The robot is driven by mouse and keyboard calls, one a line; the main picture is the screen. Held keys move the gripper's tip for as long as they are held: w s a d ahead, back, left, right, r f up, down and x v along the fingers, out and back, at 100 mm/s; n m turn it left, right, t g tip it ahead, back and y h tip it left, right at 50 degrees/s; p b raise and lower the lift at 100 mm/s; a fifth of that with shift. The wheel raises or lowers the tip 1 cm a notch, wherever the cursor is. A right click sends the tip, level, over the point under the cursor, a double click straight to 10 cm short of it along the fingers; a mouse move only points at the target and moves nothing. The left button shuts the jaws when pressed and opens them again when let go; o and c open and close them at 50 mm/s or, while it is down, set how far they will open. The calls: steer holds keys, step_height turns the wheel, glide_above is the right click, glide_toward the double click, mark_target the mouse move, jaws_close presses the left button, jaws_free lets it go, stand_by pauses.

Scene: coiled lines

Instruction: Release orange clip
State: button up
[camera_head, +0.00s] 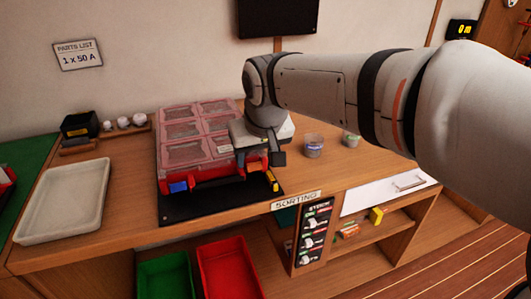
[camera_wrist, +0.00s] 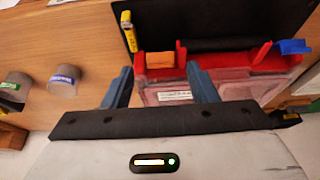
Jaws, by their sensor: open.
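The orange clip (camera_wrist: 160,61) sits on the front edge of a red case (camera_wrist: 181,57) with clear lid panels. In the head view the clip (camera_head: 254,168) shows partly below my gripper (camera_head: 262,158). In the wrist view my gripper (camera_wrist: 159,70) is open and empty. Its two blue-grey fingers stand apart, one toward each side of the clip, and I cannot tell any contact. A blue clip (camera_wrist: 292,47) sticks out from the same edge of the case; it also shows in the head view (camera_head: 178,187). The case (camera_head: 198,182) lies on a black mat (camera_head: 215,205).
A yellow tool (camera_head: 272,181) lies on the mat close to my gripper. Small labelled cups (camera_head: 313,146) stand right of the case. A white tray (camera_head: 62,203) is at the left of the table. Green (camera_head: 165,275) and red (camera_head: 229,268) bins stand below the front edge.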

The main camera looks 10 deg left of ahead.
steer(key=shift+x, duration=1)
steer(key=shift+c, duration=0.3)
